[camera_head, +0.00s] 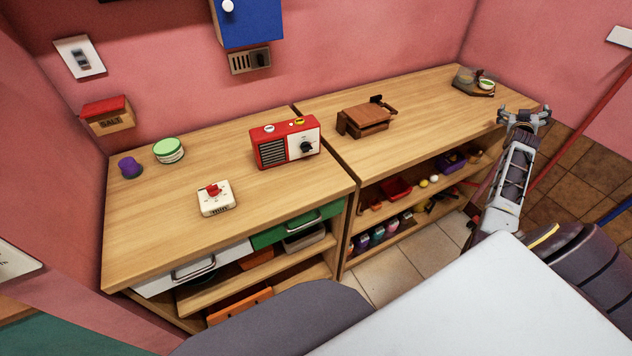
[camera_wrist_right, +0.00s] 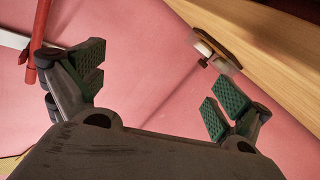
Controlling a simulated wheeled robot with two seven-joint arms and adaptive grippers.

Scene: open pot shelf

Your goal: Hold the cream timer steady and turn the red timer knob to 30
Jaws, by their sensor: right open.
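The cream timer (camera_head: 216,199) sits on the left wooden counter, close to its front edge. Its red knob (camera_head: 213,189) is on its top face; the dial markings are too small to read. My right gripper (camera_head: 525,112) is open and empty, over the far right end of the right counter, well away from the timer. In the right wrist view its two green-padded fingers (camera_wrist_right: 152,95) stand apart with nothing between them. My left gripper is not in view.
A red radio (camera_head: 285,141) stands right of the timer. A brown wooden box (camera_head: 366,119) is on the right counter. The counter around the timer is clear.

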